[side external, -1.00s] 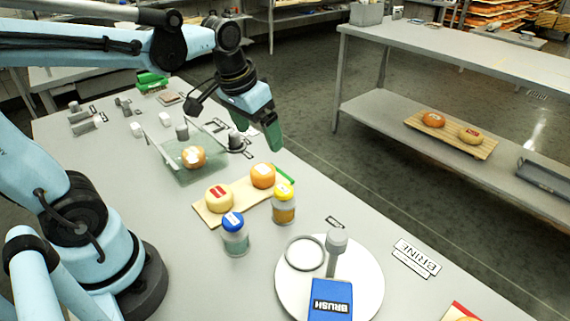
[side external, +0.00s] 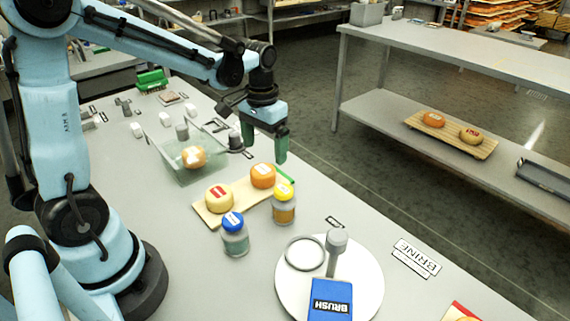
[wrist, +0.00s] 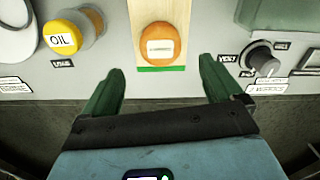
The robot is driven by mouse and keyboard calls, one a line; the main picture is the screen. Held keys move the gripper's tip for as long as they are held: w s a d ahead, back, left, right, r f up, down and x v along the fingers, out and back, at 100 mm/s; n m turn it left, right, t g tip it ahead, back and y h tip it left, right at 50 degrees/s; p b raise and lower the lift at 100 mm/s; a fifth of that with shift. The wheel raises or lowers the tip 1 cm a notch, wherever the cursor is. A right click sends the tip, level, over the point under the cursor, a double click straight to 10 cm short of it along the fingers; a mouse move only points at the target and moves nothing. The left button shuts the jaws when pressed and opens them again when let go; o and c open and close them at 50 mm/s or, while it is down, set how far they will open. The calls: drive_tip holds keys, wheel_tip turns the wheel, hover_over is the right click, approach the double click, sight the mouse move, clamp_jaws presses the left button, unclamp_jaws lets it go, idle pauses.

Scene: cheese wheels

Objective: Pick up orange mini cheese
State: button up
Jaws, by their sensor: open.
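The orange mini cheese (side external: 262,176) sits on the far end of a wooden board (side external: 237,203) on the grey table, beside a pale yellow cheese with a red label (side external: 219,199). In the wrist view the orange cheese (wrist: 159,44) has a white label and lies ahead of my gripper, between the lines of its two fingers. My gripper (side external: 281,146) is open and empty, pointing down, above and just beyond the cheese's end of the board. Its green fingers also show in the wrist view (wrist: 162,88), apart from the cheese.
A yellow-capped oil jar (side external: 284,204) stands close beside the board, and a blue-capped jar (side external: 236,235) stands near its front. A clear tray (side external: 181,166) holds another orange cheese (side external: 194,157). A knob (wrist: 264,58) is right of the board in the wrist view.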

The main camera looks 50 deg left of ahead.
sight(263, 169)
drive_tip(key=shift+s+f, duration=0.2)
drive_tip(key=shift+f, duration=1.4)
drive_tip(key=shift+s+f, duration=0.15)
drive_tip(key=shift+f, duration=1.4)
drive_tip(key=c, duration=1.2)
